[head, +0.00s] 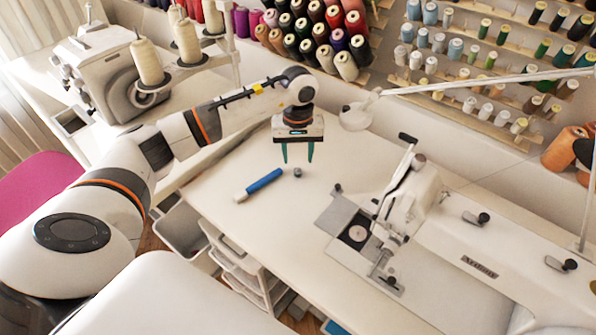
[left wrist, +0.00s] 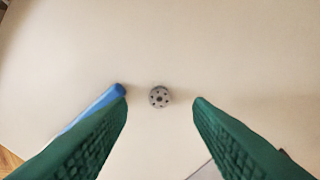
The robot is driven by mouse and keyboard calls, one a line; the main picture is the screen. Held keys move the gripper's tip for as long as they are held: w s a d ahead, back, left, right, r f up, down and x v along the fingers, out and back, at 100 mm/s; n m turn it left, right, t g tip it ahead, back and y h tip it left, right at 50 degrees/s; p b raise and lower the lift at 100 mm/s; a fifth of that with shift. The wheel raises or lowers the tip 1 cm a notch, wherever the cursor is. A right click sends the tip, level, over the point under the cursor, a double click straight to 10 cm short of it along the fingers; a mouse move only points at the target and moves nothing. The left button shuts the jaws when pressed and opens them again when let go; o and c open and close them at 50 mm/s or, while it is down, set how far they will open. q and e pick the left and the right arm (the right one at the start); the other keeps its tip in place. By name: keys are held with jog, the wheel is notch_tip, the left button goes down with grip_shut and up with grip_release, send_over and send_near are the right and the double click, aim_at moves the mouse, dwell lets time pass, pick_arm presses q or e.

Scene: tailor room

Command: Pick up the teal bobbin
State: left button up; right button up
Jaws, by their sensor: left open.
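A small grey, round bobbin (head: 298,172) with a ring of holes lies on the white table. I cannot make out a teal colour on it. In the left wrist view the bobbin (left wrist: 159,97) sits centred between the tips of my two green fingers. My left gripper (head: 297,155) is open and empty, pointing down above the bobbin, with a gap between fingertips and table. My right gripper is not in view.
A blue-handled tool (head: 262,182) lies just left of the bobbin; its end (left wrist: 117,91) is near my left-hand finger. A small dark piece (head: 337,188) lies to the right, before the sewing machine (head: 410,200). A lamp base (head: 356,116) stands behind.

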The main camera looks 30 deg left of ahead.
aim_at(298, 173)
pick_arm(q)
notch_tip(298, 173, down, 4)
jog(key=shift+s+f, duration=0.1)
jog(key=shift+f, duration=0.15)
jog(key=shift+d, duration=0.1)
jog(key=shift+c, duration=0.4)
grip_shut()
jog(key=shift+r, duration=0.1)
